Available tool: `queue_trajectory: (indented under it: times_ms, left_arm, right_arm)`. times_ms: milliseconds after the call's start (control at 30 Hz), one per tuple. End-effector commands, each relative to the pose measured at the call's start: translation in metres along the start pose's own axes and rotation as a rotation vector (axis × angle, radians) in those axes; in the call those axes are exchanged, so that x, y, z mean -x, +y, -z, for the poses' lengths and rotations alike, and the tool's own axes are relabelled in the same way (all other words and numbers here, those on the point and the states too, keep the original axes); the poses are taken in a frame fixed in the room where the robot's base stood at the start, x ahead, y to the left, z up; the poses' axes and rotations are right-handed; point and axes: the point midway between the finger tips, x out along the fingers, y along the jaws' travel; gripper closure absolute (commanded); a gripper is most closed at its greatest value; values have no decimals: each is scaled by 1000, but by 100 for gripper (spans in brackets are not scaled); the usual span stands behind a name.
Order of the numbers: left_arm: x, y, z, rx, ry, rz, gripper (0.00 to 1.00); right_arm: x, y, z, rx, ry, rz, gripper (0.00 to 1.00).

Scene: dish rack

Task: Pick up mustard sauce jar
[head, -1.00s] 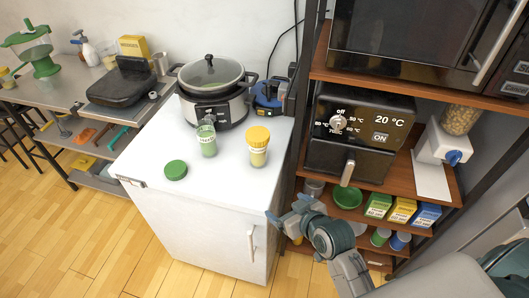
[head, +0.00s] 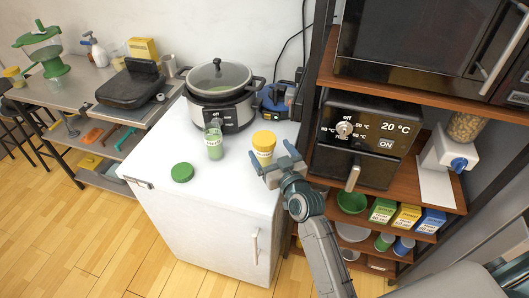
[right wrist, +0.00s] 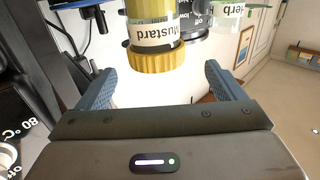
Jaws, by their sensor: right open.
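The mustard sauce jar (head: 264,145) has a yellow lid and a white label, and stands upright on the white fridge top (head: 225,185). In the right wrist view the jar (right wrist: 155,40) appears upside down, its label reading "Mustard", ahead of and between the fingers. My right gripper (head: 277,161) is open, right at the near side of the jar, with its lower part hidden in the head view. In the right wrist view the gripper (right wrist: 160,88) has nothing between its fingertips. My left gripper is not in view.
A green herb jar (head: 214,142) without a lid stands left of the mustard jar, and a green lid (head: 182,172) lies in front of it. A slow cooker (head: 218,92) stands behind. The shelf with the air fryer (head: 358,140) is close on the right.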

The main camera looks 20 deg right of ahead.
Motion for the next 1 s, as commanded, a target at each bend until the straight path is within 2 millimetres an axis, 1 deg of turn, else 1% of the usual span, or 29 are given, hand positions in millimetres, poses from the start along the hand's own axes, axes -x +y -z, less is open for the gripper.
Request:
queue_trajectory:
  times_ms: [33, 167, 267, 400, 500, 633, 833, 867, 1000]
  left_arm:
    - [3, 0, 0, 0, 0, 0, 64]
    - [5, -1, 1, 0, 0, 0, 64]
    - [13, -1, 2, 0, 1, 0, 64]
    - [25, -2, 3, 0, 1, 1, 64]
    - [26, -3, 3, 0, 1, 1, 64]
    - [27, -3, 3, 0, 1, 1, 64]
    - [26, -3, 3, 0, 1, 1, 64]
    - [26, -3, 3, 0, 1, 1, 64]
    - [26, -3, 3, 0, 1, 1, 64]
  right_arm:
    - [-6, 0, 2, 0, 0, 0, 11]
    - [-14, 0, 1, 1, -2, 1, 11]
    - [-24, 2, 4, 1, -2, 0, 11]
    - [-44, 5, 6, 1, -2, 0, 11]
    - [-57, 5, 3, 1, -2, 1, 11]
    - [-64, 5, 1, 0, -3, 1, 11]
    - [-64, 5, 0, 0, -3, 0, 11]
    - [-64, 5, 0, 0, -3, 0, 14]
    - [-64, 5, 1, 0, -2, 0, 42]
